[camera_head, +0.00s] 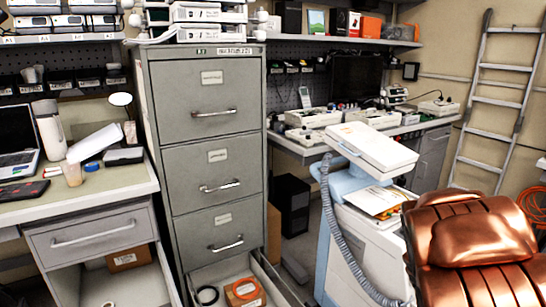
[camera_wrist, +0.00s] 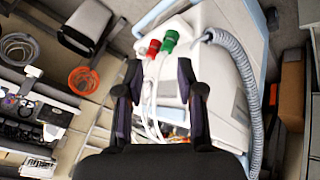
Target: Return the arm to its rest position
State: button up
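My gripper (camera_wrist: 157,95) shows in the wrist view with its two dark fingers spread apart. I see nothing held between them. White tubes and a pale machine with a red connector (camera_wrist: 153,47) and a green connector (camera_wrist: 171,41) appear beyond the fingers. My arm and gripper do not show in the head view, so the arm's overall pose cannot be told from it.
A grey filing cabinet (camera_head: 210,120) has its bottom drawer (camera_head: 262,302) pulled out. A white-and-blue cart (camera_head: 362,250) with a corrugated hose (camera_head: 335,220) stands right of it. A shiny brown padded seat (camera_head: 475,240) fills the lower right. A desk drawer (camera_head: 130,285) is open at left.

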jog(key=s+a+r+g+y+p, duration=0.1)
jog(key=s+a+r+p, duration=0.3)
jog(key=s+r, duration=0.3)
jog(key=s+a+r+g+p, duration=0.2)
jog(key=s+a+r+p, duration=0.25)
jog(key=r, duration=0.35)
jog(key=s+a+r+n+g+y+p, duration=0.1)
jog(key=s+a+r+y+p, duration=0.1)
jog(key=s+a+r+p, duration=0.2)
jog(key=s+a+r+n+g+y+p, duration=0.1)
jog(key=s+a+r+g+y+p, duration=0.1)
jog(key=s+a+r+p, duration=0.2)
jog(key=s+a+r, duration=0.3)
jog(key=s+a, duration=0.4)
jog(key=s, duration=0.3)
jog(key=shift+a+n+y, duration=0.25)
jog(key=shift+n+y, duration=0.05)
jog(key=shift+n, duration=0.1)
